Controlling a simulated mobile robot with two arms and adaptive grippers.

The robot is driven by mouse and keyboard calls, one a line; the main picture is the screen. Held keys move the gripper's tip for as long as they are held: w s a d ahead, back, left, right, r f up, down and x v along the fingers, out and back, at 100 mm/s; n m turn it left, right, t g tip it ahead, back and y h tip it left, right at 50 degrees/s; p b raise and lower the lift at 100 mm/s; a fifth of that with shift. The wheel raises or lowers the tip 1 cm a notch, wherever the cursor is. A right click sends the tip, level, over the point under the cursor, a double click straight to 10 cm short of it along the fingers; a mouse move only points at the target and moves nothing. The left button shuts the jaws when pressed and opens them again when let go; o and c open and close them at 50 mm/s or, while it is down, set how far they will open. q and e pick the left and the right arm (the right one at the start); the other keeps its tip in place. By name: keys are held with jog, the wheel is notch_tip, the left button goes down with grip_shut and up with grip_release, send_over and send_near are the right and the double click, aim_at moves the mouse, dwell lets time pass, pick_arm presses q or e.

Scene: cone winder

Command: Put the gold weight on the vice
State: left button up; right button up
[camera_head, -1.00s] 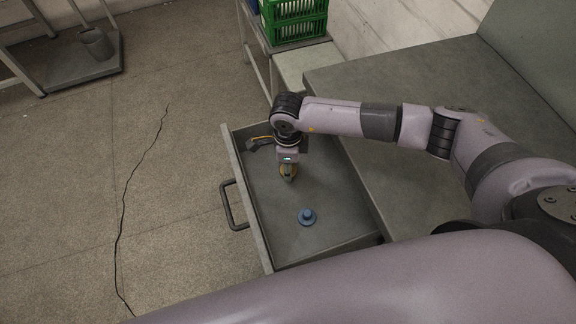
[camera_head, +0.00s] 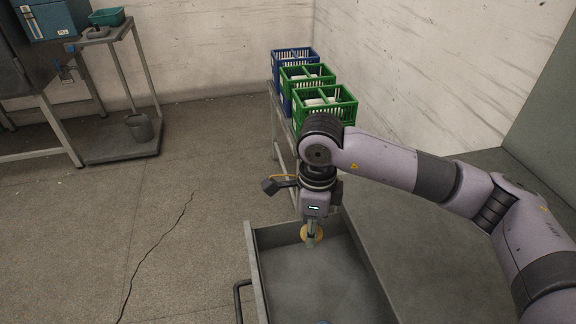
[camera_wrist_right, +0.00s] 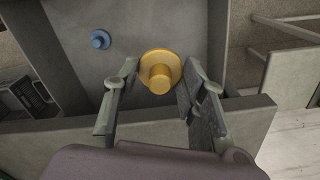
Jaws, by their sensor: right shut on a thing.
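The gold weight (camera_head: 304,232), a round disc with a knob, is between the fingers of my right gripper (camera_head: 311,241) over the far part of the open drawer. My right gripper is shut on it. In the right wrist view the gold weight (camera_wrist_right: 160,73) sits between the two fingertips (camera_wrist_right: 160,85), knob towards the camera. A blue weight (camera_wrist_right: 101,39) lies apart on the drawer floor. I cannot make out a vice in these frames. My left gripper is not in view.
The grey drawer (camera_head: 256,262) stands open beside the grey bench top (camera_head: 420,225). Green crates (camera_head: 325,105) and a blue crate (camera_head: 294,62) stand on a bench behind. A shelf stand (camera_head: 118,95) with a bin (camera_head: 139,127) is at far left. Floor between is clear.

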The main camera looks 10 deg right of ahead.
jog(key=n, duration=0.1)
jog(key=s+n, duration=0.1)
jog(key=d+n, duration=0.1)
jog(key=shift+s+d+r+n, duration=0.15)
jog(key=shift+r+n, duration=0.1)
jog(key=shift+n, duration=0.15)
jog(key=s+d+n, duration=0.2)
jog(key=s+n, duration=0.1)
jog(key=n, duration=0.6)
jog(key=s+d+r+n, duration=0.1)
jog(key=s+n, duration=0.3)
jog(key=n, duration=0.5)
jog(key=shift+d+r+p, duration=0.2)
jog(key=shift+d+p, duration=0.15)
jog(key=shift+d, duration=0.35)
